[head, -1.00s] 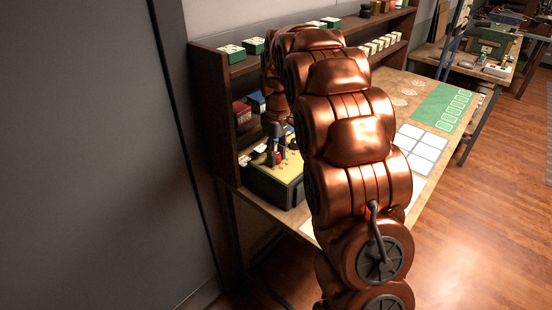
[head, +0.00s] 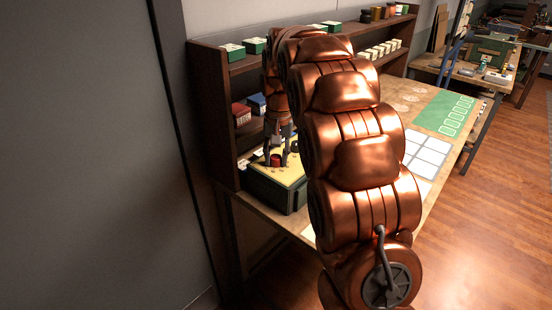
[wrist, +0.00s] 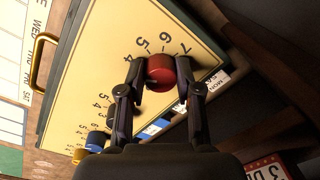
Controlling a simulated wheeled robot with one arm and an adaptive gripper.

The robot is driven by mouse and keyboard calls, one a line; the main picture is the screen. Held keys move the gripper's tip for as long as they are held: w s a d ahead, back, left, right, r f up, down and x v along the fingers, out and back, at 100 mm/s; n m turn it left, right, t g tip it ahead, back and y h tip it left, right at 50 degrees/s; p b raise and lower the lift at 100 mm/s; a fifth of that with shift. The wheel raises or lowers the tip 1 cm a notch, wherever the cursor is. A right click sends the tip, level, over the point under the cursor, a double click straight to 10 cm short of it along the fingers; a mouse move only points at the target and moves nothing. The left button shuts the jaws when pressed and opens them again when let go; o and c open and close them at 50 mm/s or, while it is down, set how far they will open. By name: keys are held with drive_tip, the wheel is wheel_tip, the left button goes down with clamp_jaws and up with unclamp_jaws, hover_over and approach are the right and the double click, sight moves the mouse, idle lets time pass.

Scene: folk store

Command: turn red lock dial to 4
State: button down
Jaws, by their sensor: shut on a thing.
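The red lock dial (wrist: 161,72) is a round red knob on the yellow face (wrist: 95,60) of a dark green lock box. Printed numbers 4, 5, 6 and 7 show around the dial. My gripper (wrist: 159,66) has one finger on each side of the dial and is shut on it. I cannot make out which number the dial points at. In the head view my gripper (head: 277,152) points down over the box (head: 285,194), with the red dial (head: 275,160) between its fingers.
Blue and yellow dials (wrist: 95,141) sit lower left of the red one in the wrist view. A dark shelf (head: 228,120) with small boxes stands behind the lock box. White and green mats (head: 426,152) lie on the table to the right.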

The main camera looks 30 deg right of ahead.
sight(278, 158)
drive_tip(key=shift+m, duration=0.8)
drive_tip(key=c, duration=0.8)
unclamp_jaws()
drive_tip(key=shift+r, duration=0.15)
drive_tip(key=shift+s+d+r, duration=0.1)
drive_tip(key=shift+r, duration=2.85)
drive_tip(key=shift+s+d+r, duration=0.1)
drive_tip(key=shift+r, duration=2.85)
